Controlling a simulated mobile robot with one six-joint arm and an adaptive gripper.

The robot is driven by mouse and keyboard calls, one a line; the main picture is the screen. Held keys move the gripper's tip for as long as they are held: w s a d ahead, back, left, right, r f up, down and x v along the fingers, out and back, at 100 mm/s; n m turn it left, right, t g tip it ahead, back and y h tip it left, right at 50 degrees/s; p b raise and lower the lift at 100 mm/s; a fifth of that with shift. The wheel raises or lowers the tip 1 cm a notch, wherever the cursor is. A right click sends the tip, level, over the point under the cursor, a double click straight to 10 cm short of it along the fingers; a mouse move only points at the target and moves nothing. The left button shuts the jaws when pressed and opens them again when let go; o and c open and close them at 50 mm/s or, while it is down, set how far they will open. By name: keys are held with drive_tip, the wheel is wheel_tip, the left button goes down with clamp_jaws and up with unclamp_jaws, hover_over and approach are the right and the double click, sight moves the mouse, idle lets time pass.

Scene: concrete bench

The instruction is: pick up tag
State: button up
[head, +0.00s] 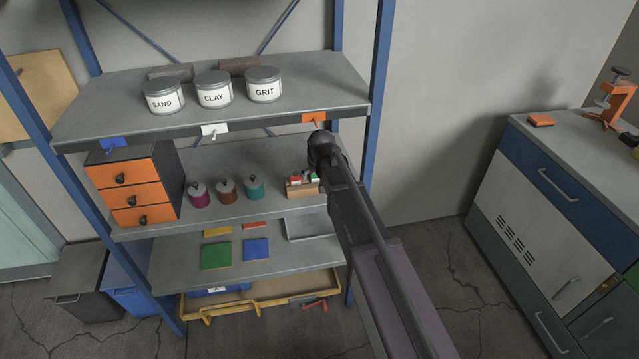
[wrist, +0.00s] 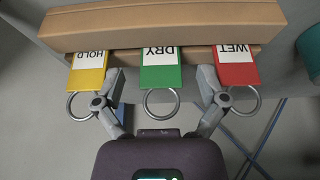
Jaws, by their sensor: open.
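Three tags with metal rings stick out of a wooden holder (wrist: 160,22): yellow HOLD (wrist: 87,72), green DRY (wrist: 160,75) and red WET (wrist: 237,75). My gripper (wrist: 160,78) is open and empty. Its fingers lie on either side of the green tag, the left finger near the yellow tag and the right finger close to the red tag. In the head view, the holder (head: 301,190) stands on the middle shelf with the red tag (head: 295,180) and green tag (head: 314,178) showing. The yellow tag is hidden there, seemingly behind my arm.
Jars, the nearest teal (head: 254,188), stand left of the holder. An orange drawer unit (head: 133,185) is farther left. The upper shelf (head: 300,112) holds the SAND, CLAY and GRIT tins above. A blue post (head: 378,100) rises close by my arm. Coloured tiles lie below.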

drive_tip(key=shift+w+f, duration=0.2)
drive_tip(key=shift+f, duration=0.25)
idle(0.3)
drive_tip(key=c, duration=0.9)
